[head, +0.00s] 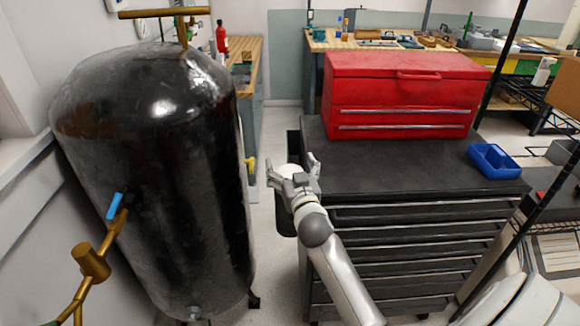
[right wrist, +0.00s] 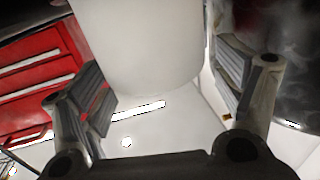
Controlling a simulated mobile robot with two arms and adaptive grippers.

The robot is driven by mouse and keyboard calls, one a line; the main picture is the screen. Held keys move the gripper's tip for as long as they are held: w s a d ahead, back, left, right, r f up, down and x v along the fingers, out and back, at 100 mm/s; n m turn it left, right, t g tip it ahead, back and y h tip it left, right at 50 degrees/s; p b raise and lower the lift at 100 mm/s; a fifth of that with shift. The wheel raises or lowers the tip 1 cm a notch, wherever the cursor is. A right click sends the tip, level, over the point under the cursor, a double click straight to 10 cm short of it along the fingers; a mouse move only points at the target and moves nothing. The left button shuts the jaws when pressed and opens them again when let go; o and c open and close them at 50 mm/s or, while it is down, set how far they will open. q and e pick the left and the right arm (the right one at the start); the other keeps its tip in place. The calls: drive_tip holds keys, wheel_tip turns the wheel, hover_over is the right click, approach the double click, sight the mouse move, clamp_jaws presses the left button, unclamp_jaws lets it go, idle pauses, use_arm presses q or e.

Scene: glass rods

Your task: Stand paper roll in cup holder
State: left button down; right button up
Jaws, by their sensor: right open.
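The white paper roll (head: 290,170) shows at the left side of the black tool cabinet in the head view, partly hidden by my right gripper (head: 293,167). In the right wrist view the roll (right wrist: 140,45) is a wide white cylinder between the two open fingers of the right gripper (right wrist: 165,85), with a gap visible on the right. The dark cup holder (head: 285,218) hangs on the cabinet's left side, directly below the gripper. The roll looks upright over the holder; its lower end is hidden, so I cannot tell how deep it sits. My left gripper is not in view.
A large black tank (head: 160,180) stands close on the left, with a brass pipe and blue-handled valve (head: 114,206). The black cabinet (head: 400,175) carries a red toolbox (head: 400,98) and a blue bin (head: 494,161). A narrow floor gap lies between tank and cabinet.

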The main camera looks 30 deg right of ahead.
drive_tip(key=shift+s+f, duration=0.1)
drive_tip(key=shift+s+a, duration=0.15)
drive_tip(key=shift+s, duration=0.2)
drive_tip(key=v, duration=1.1)
idle(0.4)
